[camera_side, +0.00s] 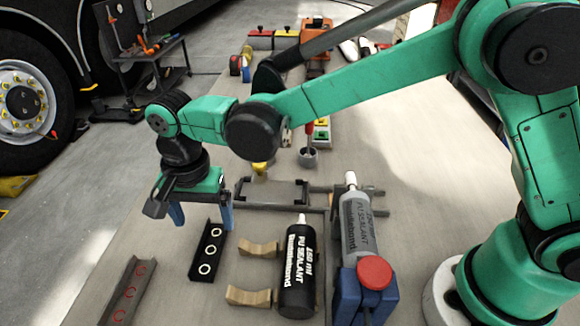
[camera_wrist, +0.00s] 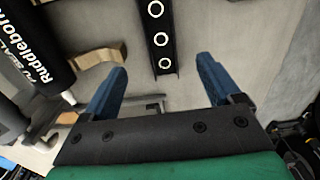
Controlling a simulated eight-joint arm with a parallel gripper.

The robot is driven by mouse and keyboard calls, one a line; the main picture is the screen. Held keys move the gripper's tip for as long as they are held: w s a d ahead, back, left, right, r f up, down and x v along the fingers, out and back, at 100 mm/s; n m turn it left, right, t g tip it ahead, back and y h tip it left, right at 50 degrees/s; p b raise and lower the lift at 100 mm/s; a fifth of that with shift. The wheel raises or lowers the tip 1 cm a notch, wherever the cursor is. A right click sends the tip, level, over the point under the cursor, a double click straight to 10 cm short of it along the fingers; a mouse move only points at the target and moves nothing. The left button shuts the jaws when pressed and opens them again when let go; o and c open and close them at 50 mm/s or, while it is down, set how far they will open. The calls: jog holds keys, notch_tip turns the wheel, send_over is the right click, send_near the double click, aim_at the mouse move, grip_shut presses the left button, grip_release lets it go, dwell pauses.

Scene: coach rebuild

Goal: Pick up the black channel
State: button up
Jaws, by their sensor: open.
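The black channel (camera_side: 207,252) lies on the worktop in the side view, a short trough with several white rings along its inside. It also shows at the top of the wrist view (camera_wrist: 159,38), its far part cut off by the frame edge. My gripper (camera_side: 201,217) has blue fingers, points down and is open and empty, by the far end of the channel. In the wrist view the open fingers (camera_wrist: 162,70) stand apart to either side of the channel's near end line. I cannot tell the exact height of the fingertips above the worktop.
A grey channel with red rings (camera_side: 127,290) lies to the left. Two wooden cradles (camera_side: 258,249) and a black sealant bottle (camera_side: 297,272) are close on the right.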

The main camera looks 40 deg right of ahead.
aim_at(211, 250)
jog(key=shift+a+f, duration=0.25)
jog(key=shift+f, duration=2.8)
grip_shut()
